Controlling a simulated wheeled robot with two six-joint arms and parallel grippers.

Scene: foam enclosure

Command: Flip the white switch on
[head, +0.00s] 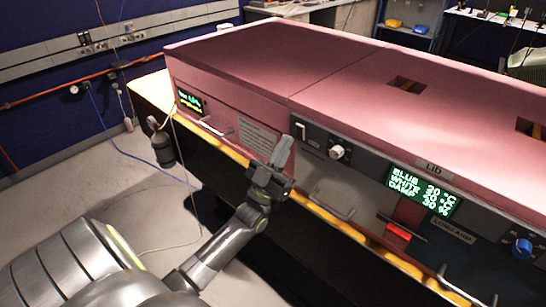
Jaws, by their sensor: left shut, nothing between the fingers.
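A white switch (301,131) sits on the grey control panel at the left end of the enclosure's front. It looks like a narrow upright lever; its exact position is too small to tell. A round white knob (337,152) is to its right. My left gripper (284,146) is shut and empty, its fingers pointing up, just left of and slightly below the switch in the picture. I cannot tell whether it touches the panel. My right gripper is not in view.
The pink foam enclosure (270,55) has a green-text display (424,191), a red switch (398,231) and a blue knob (521,246). Metal handles (332,207) stick out along the front. A dark bottle-like object (162,145) hangs at the left corner. Floor (110,185) is clear at left.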

